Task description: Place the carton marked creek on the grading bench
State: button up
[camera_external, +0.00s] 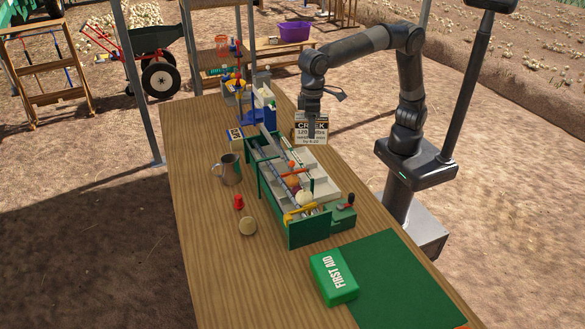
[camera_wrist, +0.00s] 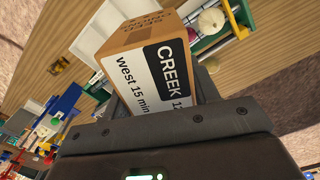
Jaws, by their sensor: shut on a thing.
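The carton marked CREEK (camera_external: 311,134) is a small brown box with a black-and-white label. My gripper (camera_external: 312,112) is shut on it from above, and the carton hangs below the fingers. It also fills the middle of the wrist view (camera_wrist: 165,72), tilted in that picture, with its label side facing the camera. A long wooden bench (camera_external: 195,155) runs through the external view, and I take it for the grading bench. The carton appears near its right edge, beyond the green toolbox; its exact height over the bench is hard to tell.
The bench's near left is clear.

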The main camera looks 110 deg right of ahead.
jog(key=s+a+n, duration=0.2)
jog(key=s+a, duration=0.4)
jog(key=a, duration=0.5)
jog(key=s+a+n, duration=0.3)
jog(key=s+a, duration=0.2)
jog(key=a, duration=0.6)
notch_tip(320, 180, down, 18)
jog(key=shift+s+a+f, duration=0.45)
jog(key=shift+a+f, duration=1.35)
jog(key=shift+a, duration=0.05)
jog(key=shift+s+a+f, duration=0.4)
jog(key=shift+a+f, duration=1.4)
jog(key=shift+a, duration=0.05)
jog(key=shift+s+a+f, duration=0.45)
jog(key=shift+a+f, duration=1.35)
jog(key=shift+a, duration=0.05)
jog(key=shift+f, duration=0.1)
jog(key=o, duration=1.3)
